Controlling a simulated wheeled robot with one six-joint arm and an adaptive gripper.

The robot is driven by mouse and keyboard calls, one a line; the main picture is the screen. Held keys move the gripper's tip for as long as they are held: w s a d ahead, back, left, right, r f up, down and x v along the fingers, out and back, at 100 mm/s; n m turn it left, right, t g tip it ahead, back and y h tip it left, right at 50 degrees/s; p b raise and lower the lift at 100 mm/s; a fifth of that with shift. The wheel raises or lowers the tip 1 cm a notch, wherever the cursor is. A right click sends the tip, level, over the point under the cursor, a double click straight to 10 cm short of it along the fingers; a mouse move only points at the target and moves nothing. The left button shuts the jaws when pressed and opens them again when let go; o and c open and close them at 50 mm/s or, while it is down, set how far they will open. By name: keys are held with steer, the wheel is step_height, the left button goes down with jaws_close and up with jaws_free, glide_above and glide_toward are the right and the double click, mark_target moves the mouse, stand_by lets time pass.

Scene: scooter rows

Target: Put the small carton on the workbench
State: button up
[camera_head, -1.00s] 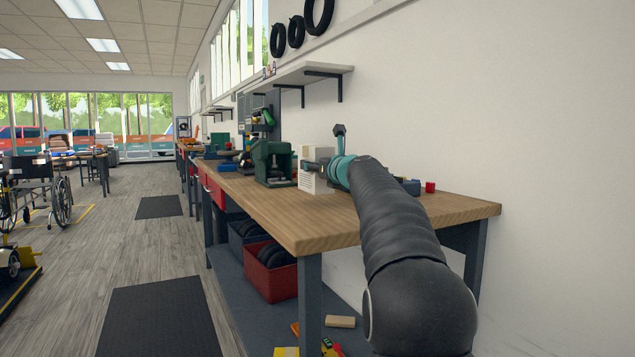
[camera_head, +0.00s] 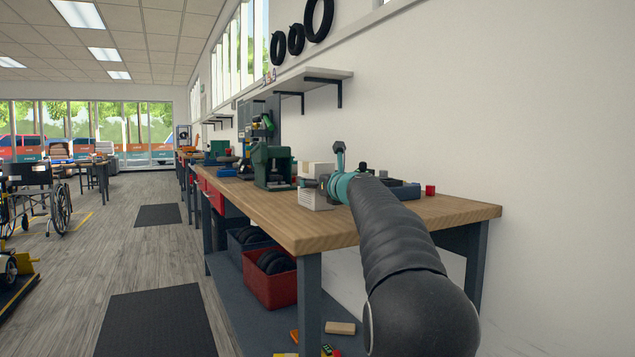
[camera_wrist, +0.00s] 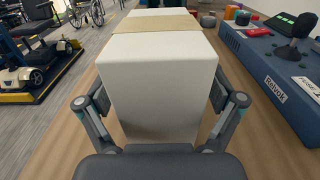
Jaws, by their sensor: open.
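The small carton (camera_wrist: 155,75) is a white box with a tan band over its top. It stands upright on the wooden workbench (camera_wrist: 255,145), as far as I can tell. In the head view the carton (camera_head: 316,200) is at the bench's middle, partly hidden by my gripper (camera_head: 318,183). In the wrist view my gripper (camera_wrist: 161,98) is open, with one finger on each side of the carton. The fingers are close to its sides; whether they touch is unclear. The workbench (camera_head: 420,215) also shows in the head view.
A blue device (camera_wrist: 280,75) sits right of the carton. A green machine (camera_head: 272,167) stands farther back on the bench, and a small red item (camera_head: 430,190) lies near the wall. A red bin (camera_head: 270,290) is on the lower shelf. The bench's near right end is clear.

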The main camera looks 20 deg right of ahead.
steer(key=shift+r, duration=0.15)
steer(key=s+b, duration=0.1)
steer(key=s, duration=1.1)
steer(key=shift+d+b, duration=0.2)
steer(key=shift+b, duration=0.1)
